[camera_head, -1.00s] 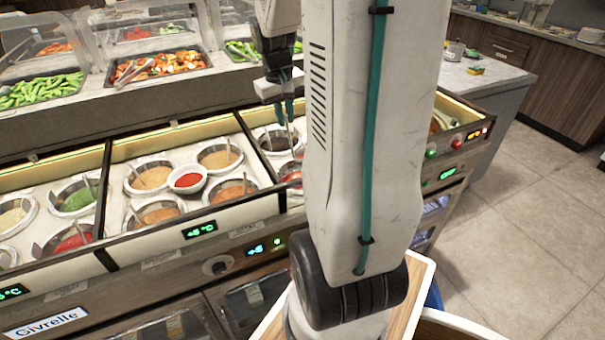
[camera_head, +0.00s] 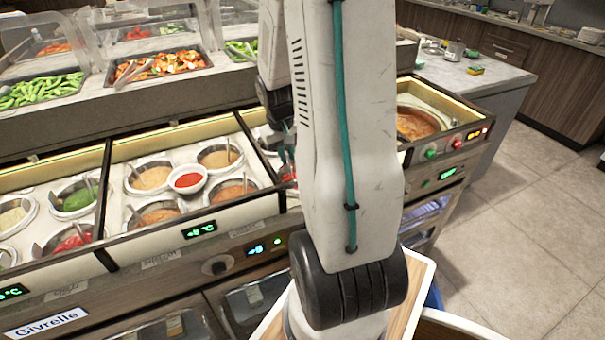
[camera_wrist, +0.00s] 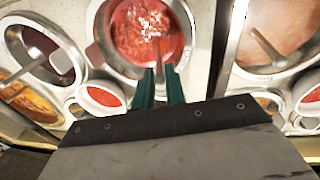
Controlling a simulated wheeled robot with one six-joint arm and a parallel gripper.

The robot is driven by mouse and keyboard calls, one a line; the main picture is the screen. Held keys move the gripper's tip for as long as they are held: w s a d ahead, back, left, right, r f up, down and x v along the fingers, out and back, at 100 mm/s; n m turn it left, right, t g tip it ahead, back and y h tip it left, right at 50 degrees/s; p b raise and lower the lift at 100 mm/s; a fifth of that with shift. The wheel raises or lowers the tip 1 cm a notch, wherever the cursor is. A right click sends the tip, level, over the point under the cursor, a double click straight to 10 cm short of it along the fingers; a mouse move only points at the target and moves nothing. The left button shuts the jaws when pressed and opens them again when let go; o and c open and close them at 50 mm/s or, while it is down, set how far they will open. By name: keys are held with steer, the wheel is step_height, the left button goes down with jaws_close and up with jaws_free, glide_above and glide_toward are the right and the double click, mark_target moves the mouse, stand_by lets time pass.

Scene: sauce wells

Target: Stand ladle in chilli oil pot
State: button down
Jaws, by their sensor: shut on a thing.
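My gripper (camera_wrist: 158,72), with green fingers, is shut on a metal ladle (camera_wrist: 158,52) in the wrist view. The ladle points away from my fingers into a round steel pot of red, oily sauce (camera_wrist: 132,25), which looks like the chilli oil pot. The ladle's low end is over or in the red sauce; I cannot tell its depth. In the head view my gripper (camera_head: 284,148) is partly hidden behind my arm, low over the wells just right of the centre section. The pot is mostly hidden there.
A neighbouring pot of orange-brown sauce (camera_wrist: 290,25) holds its own ladle. A small bowl of red sauce (camera_wrist: 104,96) sits beside the red pot. In the head view, another small red bowl (camera_head: 188,180) stands among several sauce pots. A larger pot (camera_head: 417,124) lies to the right.

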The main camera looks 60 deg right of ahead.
steer(key=shift+f, duration=0.75)
stand_by(0.3)
steer(key=c, duration=0.7)
jaws_free()
steer(key=shift+r, duration=0.1)
steer(key=shift+r, duration=4.45)
steer(key=shift+s, duration=0.1)
